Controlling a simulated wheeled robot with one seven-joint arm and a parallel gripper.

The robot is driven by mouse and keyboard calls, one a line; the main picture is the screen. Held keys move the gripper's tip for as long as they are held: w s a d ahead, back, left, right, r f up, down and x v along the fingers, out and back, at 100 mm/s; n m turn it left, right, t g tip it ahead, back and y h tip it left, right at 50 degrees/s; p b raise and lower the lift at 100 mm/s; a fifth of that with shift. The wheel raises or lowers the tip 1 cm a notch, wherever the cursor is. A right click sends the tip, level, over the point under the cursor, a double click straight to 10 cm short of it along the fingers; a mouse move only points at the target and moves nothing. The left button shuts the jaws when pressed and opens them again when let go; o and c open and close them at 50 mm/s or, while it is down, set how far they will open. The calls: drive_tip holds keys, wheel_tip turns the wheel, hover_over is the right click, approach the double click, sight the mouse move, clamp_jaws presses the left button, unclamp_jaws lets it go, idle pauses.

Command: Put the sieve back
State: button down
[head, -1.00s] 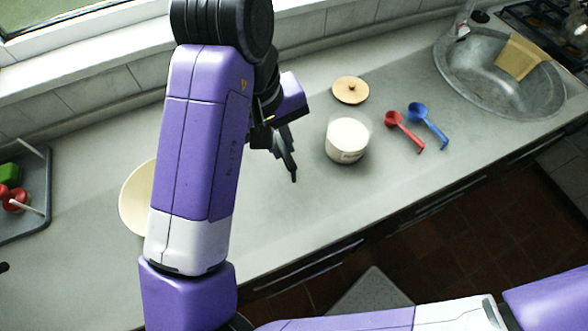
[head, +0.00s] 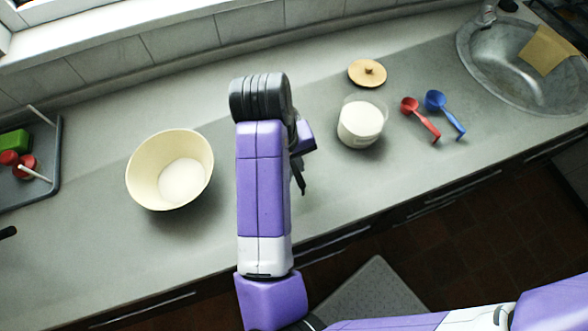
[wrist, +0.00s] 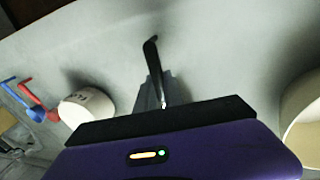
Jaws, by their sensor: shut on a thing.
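My gripper (head: 300,178) is over the counter between the cream bowl and the white tub, partly hidden behind my arm. In the wrist view my gripper (wrist: 155,95) is shut on a slim black piece with a bent tip, which looks like part of the sieve (wrist: 152,55). No mesh or rim of a sieve shows, so I cannot tell how it hangs. The cream bowl (head: 141,178), with white powder inside, stands left of my arm. Its edge also shows at the right of the wrist view (wrist: 303,115).
The white-filled tub (head: 360,125) stands to the right, with a round wooden lid (head: 367,73) behind it. A red scoop (head: 422,119) and a blue scoop (head: 446,114) lie near the sink (head: 480,75). A grey tray (head: 50,178) is at far left. The counter's front edge is close.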

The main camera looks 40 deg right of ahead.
sight(294, 179)
drive_tip(key=shift+f, duration=1.85)
drive_tip(key=c, duration=1.5)
unclamp_jaws()
drive_tip(key=shift+o, duration=0.2)
wheel_tip(294, 179, up, 12)
drive_tip(key=a, duration=0.2)
drive_tip(key=shift+w+a, duration=0.15)
drive_tip(key=shift+w, duration=0.15)
